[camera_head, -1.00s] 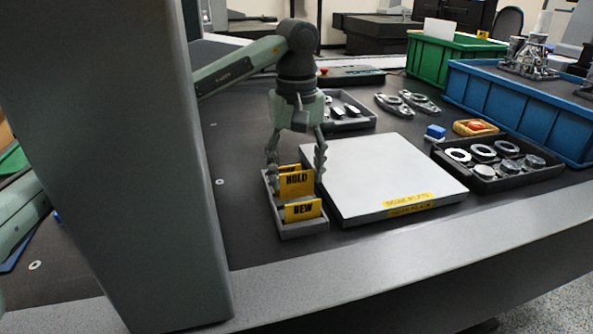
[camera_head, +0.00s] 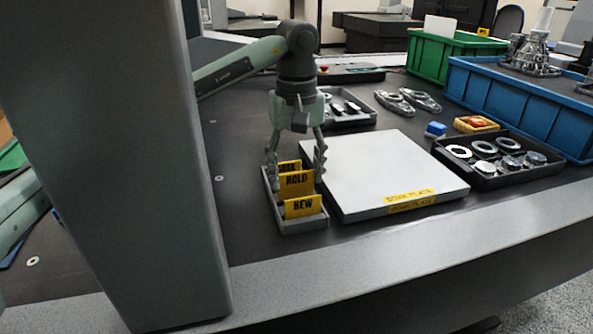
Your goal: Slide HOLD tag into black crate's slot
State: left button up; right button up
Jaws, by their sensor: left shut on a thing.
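The yellow HOLD tag (camera_head: 296,182) stands upright in the small grey rack (camera_head: 303,226). A yellow NEW tag (camera_head: 303,206) is in front of it and another yellow tag (camera_head: 288,165), mostly covered, is behind it. My left gripper (camera_head: 296,183) points down over the rack, its fingers at the two side edges of the HOLD tag, shut on it. A black crate (camera_head: 510,181) with several metal rings and discs is at the right; I cannot make out a slot on it. My right gripper is not in view.
A pale plate (camera_head: 385,170) lies between the rack and the black crate.

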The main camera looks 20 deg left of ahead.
aim_at(297, 185)
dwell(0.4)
pick_arm(q)
jog(key=shift+f+b, duration=0.4)
jog(key=shift+f, duration=0.15)
jog(key=shift+f, duration=0.2)
jog(key=shift+f+b, duration=0.35)
jog(key=shift+b, duration=0.05)
jog(key=shift+f, duration=0.1)
dwell(0.4)
jog(key=o, duration=0.9)
